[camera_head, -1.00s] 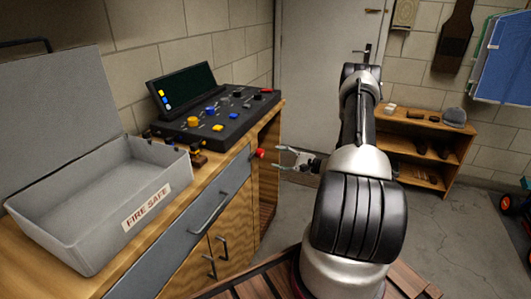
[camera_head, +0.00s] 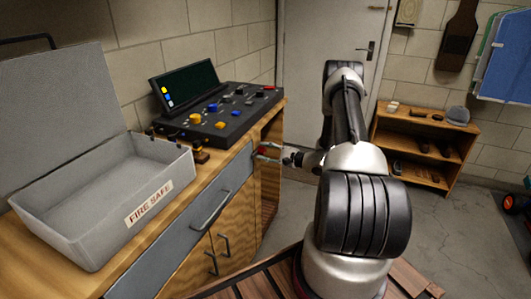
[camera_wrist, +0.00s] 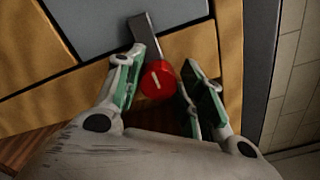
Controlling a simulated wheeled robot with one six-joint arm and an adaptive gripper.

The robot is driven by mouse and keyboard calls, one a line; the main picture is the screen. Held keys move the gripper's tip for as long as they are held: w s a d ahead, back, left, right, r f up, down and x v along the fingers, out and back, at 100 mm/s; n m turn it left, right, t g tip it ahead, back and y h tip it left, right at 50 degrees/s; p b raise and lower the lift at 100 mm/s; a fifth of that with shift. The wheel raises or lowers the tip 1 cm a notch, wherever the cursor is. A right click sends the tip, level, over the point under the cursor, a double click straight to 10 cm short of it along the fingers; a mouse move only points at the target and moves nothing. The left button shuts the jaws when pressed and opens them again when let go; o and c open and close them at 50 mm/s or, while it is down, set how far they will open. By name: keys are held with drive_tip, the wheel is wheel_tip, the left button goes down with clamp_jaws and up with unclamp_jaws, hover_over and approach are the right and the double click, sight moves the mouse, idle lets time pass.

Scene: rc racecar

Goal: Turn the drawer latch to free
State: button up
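The drawer latch is a round red knob (camera_wrist: 158,80) with a white line on its face and a grey bar (camera_wrist: 145,32) reaching over the edge of the grey drawer front (camera_wrist: 92,22). In the head view, the red knob (camera_head: 263,150) is at the right end of the drawer (camera_head: 186,232), partly hidden by my gripper (camera_head: 268,153). In the wrist view, my gripper (camera_wrist: 161,72) is open, with its green-padded fingers on either side of the knob. The left finger is close to the knob, perhaps touching; a gap shows at the right finger. The drawer looks shut.
A grey open box (camera_head: 110,225) marked "FIRE SAFE" and a black control panel (camera_head: 220,118) with coloured knobs stand on the wooden bench. A low shelf (camera_head: 425,150) stands at the back right. Floor between is clear.

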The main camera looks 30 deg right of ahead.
drive_tip(key=c, duration=0.4)
drive_tip(key=shift+c, duration=0.2)
drive_tip(key=shift+m, duration=0.3)
drive_tip(key=m, duration=0.8)
drive_tip(key=shift+w+d, duration=0.1)
drive_tip(key=shift+d, duration=0.05)
drive_tip(key=m, duration=0.4)
drive_tip(key=shift+m, duration=0.3)
drive_tip(key=m, duration=0.4)
drive_tip(key=shift+w+d+m, duration=0.1)
drive_tip(key=shift+d+m, duration=0.05)
drive_tip(key=shift+m, duration=0.15)
